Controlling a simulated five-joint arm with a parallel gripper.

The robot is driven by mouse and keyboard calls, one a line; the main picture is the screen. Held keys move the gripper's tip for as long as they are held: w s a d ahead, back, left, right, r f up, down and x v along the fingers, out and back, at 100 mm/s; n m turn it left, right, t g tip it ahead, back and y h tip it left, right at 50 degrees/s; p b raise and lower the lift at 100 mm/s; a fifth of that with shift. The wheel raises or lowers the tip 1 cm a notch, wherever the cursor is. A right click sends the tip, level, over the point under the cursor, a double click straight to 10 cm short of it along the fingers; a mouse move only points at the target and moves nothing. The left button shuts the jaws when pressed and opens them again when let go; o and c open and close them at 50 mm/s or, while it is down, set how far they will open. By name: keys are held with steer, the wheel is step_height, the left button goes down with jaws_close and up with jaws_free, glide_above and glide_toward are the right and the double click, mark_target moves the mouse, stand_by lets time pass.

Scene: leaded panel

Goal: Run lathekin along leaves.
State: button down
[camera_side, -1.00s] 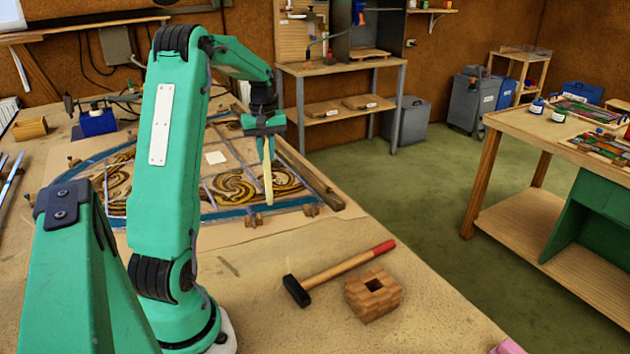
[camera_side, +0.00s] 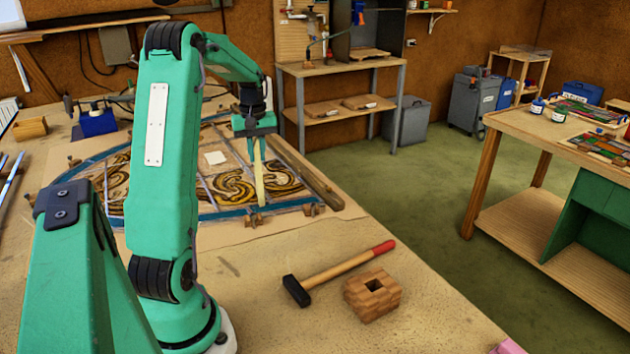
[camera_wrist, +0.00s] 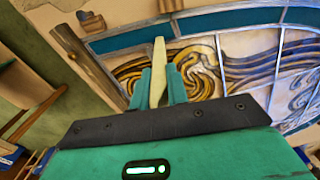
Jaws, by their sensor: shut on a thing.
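My gripper (camera_side: 256,138) is shut on the lathekin (camera_side: 260,184), a pale, slim, pointed stick that hangs tip down below the jaws. In the wrist view the lathekin (camera_wrist: 158,62) stands between the two green fingers. The leaded panel (camera_side: 222,214) lies flat on the bench, with blue border glass, amber and brown swirled pieces and grey lead strips. The lathekin's tip is over the panel's near edge, by the blue border. I cannot tell whether it touches the lead.
Wooden blocks (camera_side: 253,220) and a wooden bar (camera_side: 308,180) sit around the panel. A hammer (camera_side: 340,272) and a hollow wooden block (camera_side: 372,294) lie on the bench in front. A blue device (camera_side: 97,122) stands at the back left. The bench front is mostly clear.

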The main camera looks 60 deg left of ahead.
steer(key=shift+s, duration=0.2)
steer(key=shift+s+a+f, duration=0.15)
steer(key=shift+s, duration=0.85)
steer(key=shift+s, duration=0.15)
steer(key=shift+s+a, duration=0.2)
steer(key=shift+s, duration=0.8)
steer(key=shift+r, duration=2.65)
steer(key=shift+w, duration=0.1)
